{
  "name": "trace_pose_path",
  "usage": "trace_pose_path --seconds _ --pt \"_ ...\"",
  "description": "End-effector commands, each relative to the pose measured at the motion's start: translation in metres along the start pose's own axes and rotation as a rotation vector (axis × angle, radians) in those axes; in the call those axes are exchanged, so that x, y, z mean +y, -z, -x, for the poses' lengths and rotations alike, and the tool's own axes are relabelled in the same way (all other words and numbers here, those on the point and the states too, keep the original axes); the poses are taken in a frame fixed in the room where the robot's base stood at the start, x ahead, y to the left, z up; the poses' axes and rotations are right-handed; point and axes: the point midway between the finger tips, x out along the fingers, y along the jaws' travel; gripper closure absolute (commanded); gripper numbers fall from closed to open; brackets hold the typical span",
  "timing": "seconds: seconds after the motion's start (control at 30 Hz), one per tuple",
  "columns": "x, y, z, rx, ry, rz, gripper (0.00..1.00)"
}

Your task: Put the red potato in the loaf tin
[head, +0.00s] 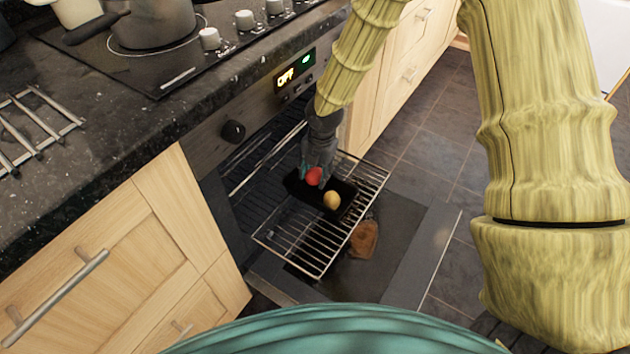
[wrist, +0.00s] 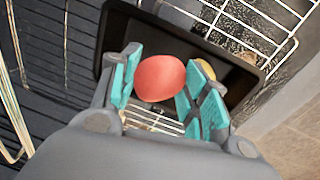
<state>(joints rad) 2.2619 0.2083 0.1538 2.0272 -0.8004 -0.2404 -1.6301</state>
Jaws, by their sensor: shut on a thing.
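The red potato (head: 314,176) is held between the teal pads of my gripper (head: 317,168). In the wrist view the red potato (wrist: 160,78) sits between the two fingers of my gripper (wrist: 157,88). The black loaf tin (head: 346,186) rests on the pulled-out oven rack. The red potato is over the tin's left part in the head view; I cannot tell whether it touches the tin. The tin (wrist: 116,38) shows behind the potato in the wrist view.
A yellow potato (head: 332,200) is in the tin, partly hidden in the wrist view (wrist: 206,69). The wire rack (head: 284,236) extends from the open oven above its lowered door (head: 400,250). A brown thing (head: 364,239) lies on the door. The granite counter (head: 120,120) is at left.

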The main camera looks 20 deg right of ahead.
Motion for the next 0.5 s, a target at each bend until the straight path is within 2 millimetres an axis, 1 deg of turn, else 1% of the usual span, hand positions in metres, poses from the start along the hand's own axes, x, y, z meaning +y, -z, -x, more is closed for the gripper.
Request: trace_pose_path --seconds 0.03,0.1,0.2,0.5 --pt "-0.003 0.002 -0.013 0.003 0.006 0.002 0.79" --pt "-0.004 0.002 -0.023 0.002 0.006 0.002 0.79" --pt "-0.005 0.002 -0.032 0.001 0.004 0.003 0.79" --pt "-0.005 0.002 -0.032 0.001 0.003 0.002 0.79"
